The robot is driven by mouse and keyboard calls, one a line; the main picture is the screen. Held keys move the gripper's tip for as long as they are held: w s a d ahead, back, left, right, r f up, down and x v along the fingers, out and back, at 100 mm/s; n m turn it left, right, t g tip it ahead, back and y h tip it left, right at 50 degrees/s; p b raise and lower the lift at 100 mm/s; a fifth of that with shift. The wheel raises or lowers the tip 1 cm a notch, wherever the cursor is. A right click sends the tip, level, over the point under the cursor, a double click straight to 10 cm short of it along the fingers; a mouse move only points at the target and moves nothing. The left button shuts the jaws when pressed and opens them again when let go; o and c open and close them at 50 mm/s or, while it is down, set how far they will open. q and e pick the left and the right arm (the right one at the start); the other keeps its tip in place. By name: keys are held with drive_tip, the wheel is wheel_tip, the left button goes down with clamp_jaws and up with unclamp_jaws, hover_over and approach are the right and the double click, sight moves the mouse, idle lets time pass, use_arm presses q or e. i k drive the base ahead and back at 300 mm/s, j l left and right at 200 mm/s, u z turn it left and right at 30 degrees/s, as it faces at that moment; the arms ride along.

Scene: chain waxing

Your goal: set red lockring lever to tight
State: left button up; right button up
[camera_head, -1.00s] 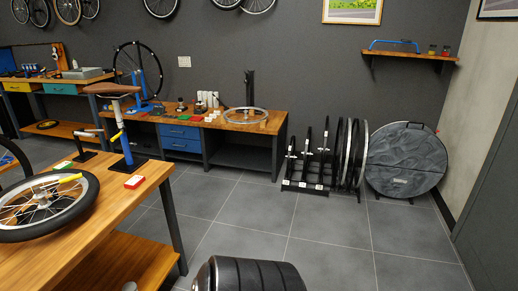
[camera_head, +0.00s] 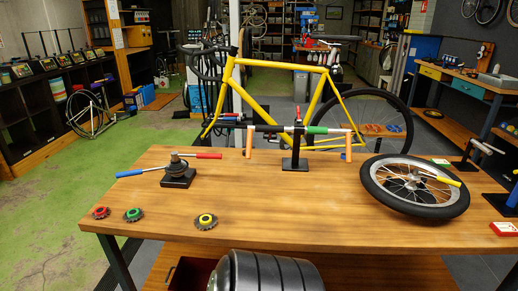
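A small black stand with a dark round head (camera_head: 178,168) sits on the wooden workbench (camera_head: 280,215), left of the middle. A lever with a red handle (camera_head: 208,156) points right from its head. A lever with a blue handle (camera_head: 129,174) points left and slightly toward me. I cannot tell any marked tight position at this size. Neither of my grippers is in view.
Red (camera_head: 101,212), green (camera_head: 134,215) and yellow (camera_head: 206,221) centred cogs lie near the front edge. A bike wheel (camera_head: 414,187) lies at the right. A black holder (camera_head: 294,150) stands mid-bench, with a yellow bicycle (camera_head: 262,112) behind. Green floor (camera_head: 50,220) is open at left.

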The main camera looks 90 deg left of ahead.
sight(175, 155)
drive_tip(key=k+u, duration=0.1)
drive_tip(key=u, duration=3.1)
